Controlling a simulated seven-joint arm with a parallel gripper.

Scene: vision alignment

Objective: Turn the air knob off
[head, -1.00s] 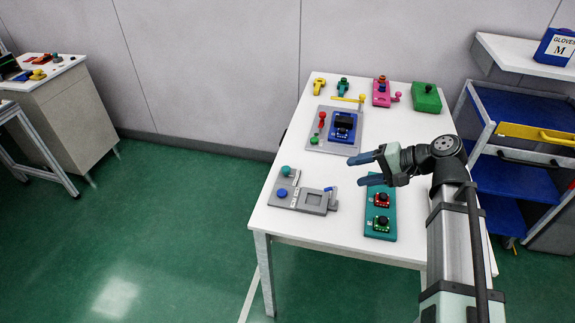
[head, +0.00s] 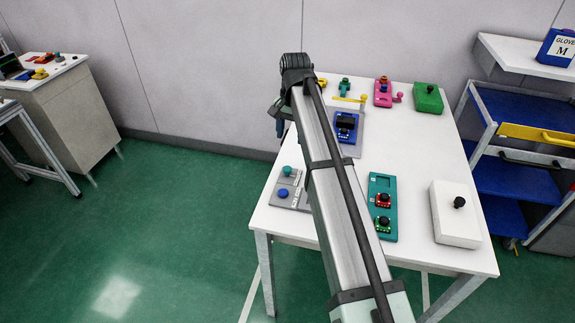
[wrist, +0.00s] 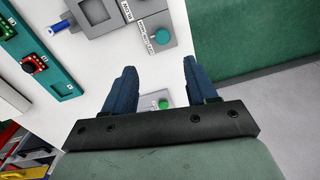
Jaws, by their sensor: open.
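A grey panel (head: 303,196) at the table's front left carries a teal knob (head: 287,170) and a blue knob (head: 283,193). The teal knob also shows beside a small label at the top of the wrist view (wrist: 162,36). A green knob (wrist: 163,104) on another grey plate shows between my fingers in the wrist view. My gripper (wrist: 160,78) is open and empty, apart from the knobs. In the head view, my arm hides most of it near the table's left edge.
A teal board (head: 383,227) with red and green modules and a white box (head: 456,228) with a black knob stand on the right. A blue device (head: 345,127), a pink block (head: 382,98) and a green block (head: 428,101) are farther back. White table is clear between.

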